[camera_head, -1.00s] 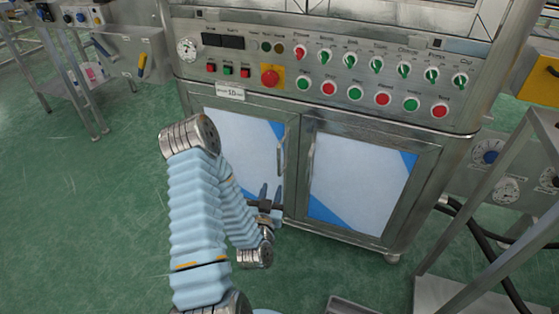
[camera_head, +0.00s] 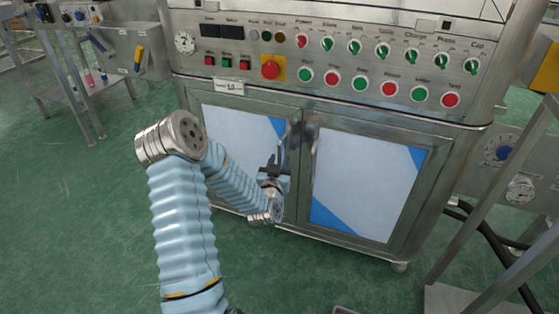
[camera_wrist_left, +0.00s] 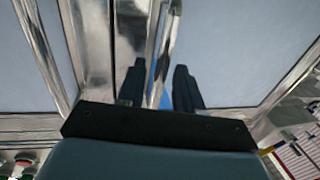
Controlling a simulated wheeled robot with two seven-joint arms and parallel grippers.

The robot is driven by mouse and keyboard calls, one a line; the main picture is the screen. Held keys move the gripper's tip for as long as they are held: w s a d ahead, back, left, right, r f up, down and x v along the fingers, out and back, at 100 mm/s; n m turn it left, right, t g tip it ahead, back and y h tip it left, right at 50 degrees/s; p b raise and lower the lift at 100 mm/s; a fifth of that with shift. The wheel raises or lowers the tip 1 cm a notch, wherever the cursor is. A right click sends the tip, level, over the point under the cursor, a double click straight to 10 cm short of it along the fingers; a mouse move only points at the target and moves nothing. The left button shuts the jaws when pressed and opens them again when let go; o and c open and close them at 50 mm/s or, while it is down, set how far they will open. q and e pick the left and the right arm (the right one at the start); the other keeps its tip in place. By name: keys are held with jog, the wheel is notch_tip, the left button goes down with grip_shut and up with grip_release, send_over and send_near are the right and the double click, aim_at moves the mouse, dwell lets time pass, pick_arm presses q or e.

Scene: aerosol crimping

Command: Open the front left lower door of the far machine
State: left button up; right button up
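The far machine (camera_head: 335,105) has two lower doors with pale panels and metal frames. The front left lower door (camera_head: 235,128) is shut, and its vertical handle (camera_head: 283,140) is near its right edge. My left gripper (camera_head: 277,163) is at the lower part of this handle. In the left wrist view my left gripper (camera_wrist_left: 160,70) has its two dark fingers apart, with a shiny metal bar running between or just beyond them. I cannot tell whether the fingers touch it. My right gripper is not in view.
The right lower door (camera_head: 365,185) is shut, with its own handle (camera_head: 313,142) close beside the left one. A control panel (camera_head: 330,65) with knobs and buttons is above the doors. Metal stands are at both sides. Green floor (camera_head: 80,220) is free at left.

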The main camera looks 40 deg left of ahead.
pick_arm(q)
jog(key=shift+w+a, duration=0.3)
jog(key=shift+w, duration=0.25)
grip_shut()
